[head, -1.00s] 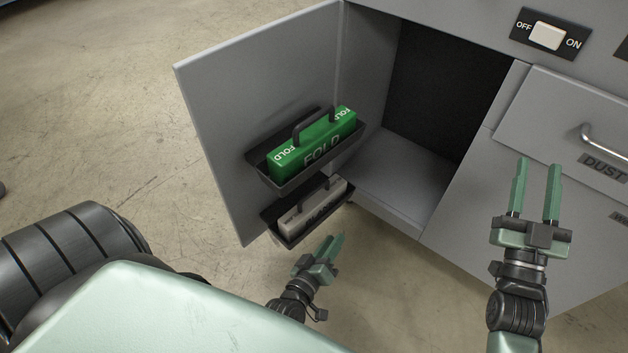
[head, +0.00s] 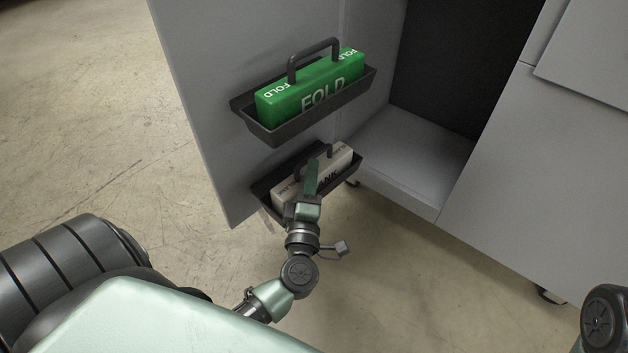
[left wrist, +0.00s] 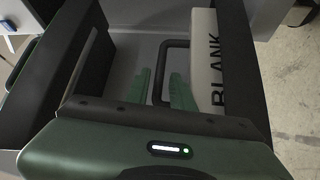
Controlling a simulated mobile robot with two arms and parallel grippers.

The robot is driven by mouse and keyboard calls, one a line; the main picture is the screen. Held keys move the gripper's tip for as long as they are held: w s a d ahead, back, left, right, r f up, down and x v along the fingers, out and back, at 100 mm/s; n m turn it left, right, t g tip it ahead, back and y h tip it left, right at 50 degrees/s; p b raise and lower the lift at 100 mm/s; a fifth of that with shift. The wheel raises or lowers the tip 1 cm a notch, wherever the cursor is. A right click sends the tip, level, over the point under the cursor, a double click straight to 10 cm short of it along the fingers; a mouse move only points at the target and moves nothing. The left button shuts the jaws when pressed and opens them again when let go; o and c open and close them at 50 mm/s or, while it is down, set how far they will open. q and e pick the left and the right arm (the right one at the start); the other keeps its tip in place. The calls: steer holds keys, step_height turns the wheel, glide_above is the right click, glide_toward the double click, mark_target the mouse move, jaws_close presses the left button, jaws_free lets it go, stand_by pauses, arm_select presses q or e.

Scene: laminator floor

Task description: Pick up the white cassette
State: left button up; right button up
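The white cassette (head: 343,160), marked BLANK, sits in the lower black rack (head: 263,192) on the inside of the open cabinet door. It has a dark loop handle on top. My left gripper (head: 311,172) is at this cassette and covers its middle in the head view. In the left wrist view the white cassette (left wrist: 206,62) is at right. The fingers of the left gripper (left wrist: 160,88) stand apart there, with part of the handle (left wrist: 157,75) between them in the picture. I cannot tell whether they touch it. My right gripper is out of view.
A green FOLD cassette (head: 318,92) with a dark handle sits in the upper rack (head: 300,128), just above. The open grey door (head: 205,90) is behind both racks. The cabinet's compartment (head: 415,150) at right is empty where visible. The floor is clear.

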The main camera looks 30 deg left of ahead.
mark_target(334, 160)
arm_select(q)
steer(key=b+x, duration=0.1)
steer(key=x, duration=0.3)
steer(key=shift+w+f, duration=0.1)
jaws_close()
stand_by(1.3)
